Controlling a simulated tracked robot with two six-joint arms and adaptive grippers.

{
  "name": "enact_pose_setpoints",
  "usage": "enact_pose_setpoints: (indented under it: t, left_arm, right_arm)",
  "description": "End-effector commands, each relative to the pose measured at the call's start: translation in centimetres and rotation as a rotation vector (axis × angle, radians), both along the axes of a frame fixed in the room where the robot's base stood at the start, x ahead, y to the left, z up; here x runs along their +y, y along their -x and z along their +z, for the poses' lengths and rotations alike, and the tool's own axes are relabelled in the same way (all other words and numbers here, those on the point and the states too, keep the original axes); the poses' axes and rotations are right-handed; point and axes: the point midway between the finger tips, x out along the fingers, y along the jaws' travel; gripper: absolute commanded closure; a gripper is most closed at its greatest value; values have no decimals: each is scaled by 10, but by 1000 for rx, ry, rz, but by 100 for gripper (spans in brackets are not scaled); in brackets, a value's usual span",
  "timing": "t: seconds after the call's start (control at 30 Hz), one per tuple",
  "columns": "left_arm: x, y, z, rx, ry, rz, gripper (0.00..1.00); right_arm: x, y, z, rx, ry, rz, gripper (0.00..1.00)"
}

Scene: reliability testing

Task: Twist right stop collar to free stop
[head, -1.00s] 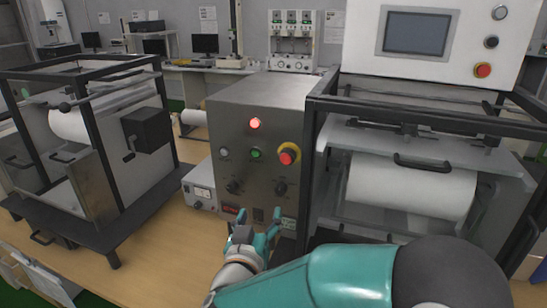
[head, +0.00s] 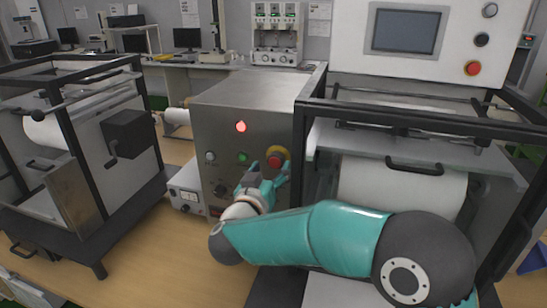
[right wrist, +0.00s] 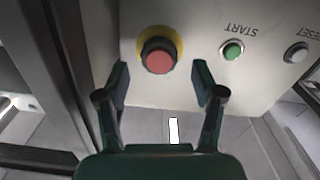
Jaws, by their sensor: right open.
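The stop button is a red mushroom head (head: 274,160) with a yellow collar (head: 284,152) behind it, on the front of the grey metal control box (head: 217,120). My right gripper (head: 268,170) is at the panel just in front of the button and partly overlaps it. In the right wrist view the red head (right wrist: 158,62) and yellow collar (right wrist: 178,42) show between my two open fingers (right wrist: 160,80). The fingers hold nothing, and I cannot tell whether a tip touches the panel. My left gripper is not in view.
A green START button (right wrist: 232,50) and a white RESET button (right wrist: 296,53) lie beside the stop. A red lamp (head: 240,127) is lit above. A black-framed machine (head: 400,108) stands close on the right. A small white unit (head: 187,193) sits left of the box.

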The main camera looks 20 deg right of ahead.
Motion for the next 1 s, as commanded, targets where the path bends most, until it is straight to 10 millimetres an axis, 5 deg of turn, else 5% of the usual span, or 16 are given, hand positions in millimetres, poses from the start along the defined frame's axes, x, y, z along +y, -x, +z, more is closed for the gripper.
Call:
enact_pose_setpoints:
  t: [0.23,0.63,1.0]
  left_arm:
    - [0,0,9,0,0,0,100]
    - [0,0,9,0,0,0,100]
    - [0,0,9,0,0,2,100]
  right_arm:
    - [-17,-26,1,-1,1,-1,32]
    - [-20,-30,0,0,1,2,34]
    - [-16,-30,0,-1,0,1,92]
